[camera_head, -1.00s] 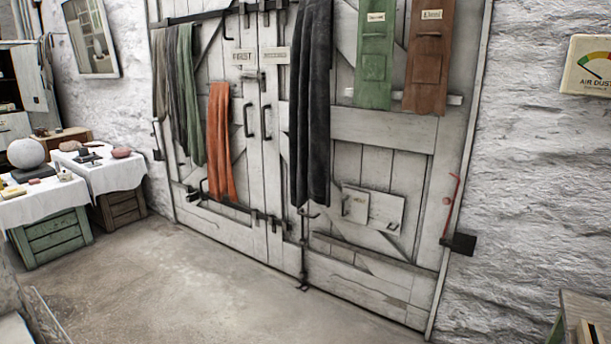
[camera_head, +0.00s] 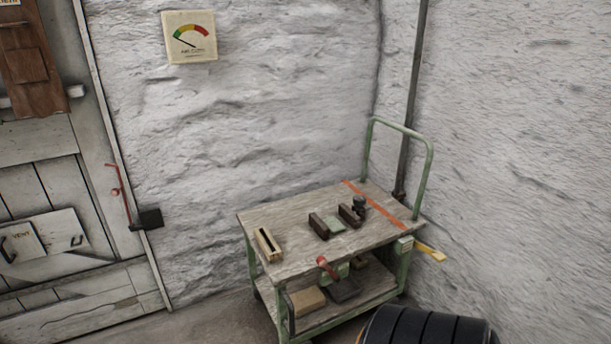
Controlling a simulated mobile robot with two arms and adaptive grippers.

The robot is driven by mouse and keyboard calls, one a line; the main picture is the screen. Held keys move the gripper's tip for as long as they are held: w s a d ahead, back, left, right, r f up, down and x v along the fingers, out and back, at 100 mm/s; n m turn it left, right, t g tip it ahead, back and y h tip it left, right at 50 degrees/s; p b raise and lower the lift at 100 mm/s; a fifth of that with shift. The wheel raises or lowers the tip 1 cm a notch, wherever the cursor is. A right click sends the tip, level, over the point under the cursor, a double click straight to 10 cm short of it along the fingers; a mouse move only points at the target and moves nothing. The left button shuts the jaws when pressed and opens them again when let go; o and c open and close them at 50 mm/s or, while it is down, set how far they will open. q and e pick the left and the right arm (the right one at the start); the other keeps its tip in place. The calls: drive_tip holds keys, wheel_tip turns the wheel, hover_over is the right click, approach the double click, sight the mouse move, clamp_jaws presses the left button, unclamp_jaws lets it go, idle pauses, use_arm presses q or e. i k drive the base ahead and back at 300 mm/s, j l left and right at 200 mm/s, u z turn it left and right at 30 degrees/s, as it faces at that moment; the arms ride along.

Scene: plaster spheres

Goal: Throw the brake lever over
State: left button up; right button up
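A green-framed trolley (camera_head: 290,215) with a wooden top stands against the white wall in the head view. A lever with a red grip (camera_head: 326,266) shows at its front edge, and a yellow lever or pedal (camera_head: 430,252) sticks out at its right end. I cannot tell for sure which of these is the brake lever. Another thin red lever (camera_head: 120,190) is upright on the door's right edge, beside a black block. Neither of my grippers is in view.
Small dark blocks (camera_head: 319,226), a green piece and a slotted box (camera_head: 267,245) lie on the trolley top. Its lower shelf holds more blocks. A dark ribbed rounded shape (camera_head: 425,326) fills the bottom right. An air dust gauge (camera_head: 190,37) hangs above.

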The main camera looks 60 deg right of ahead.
sight(321, 261)
drive_tip(key=z, duration=2.1)
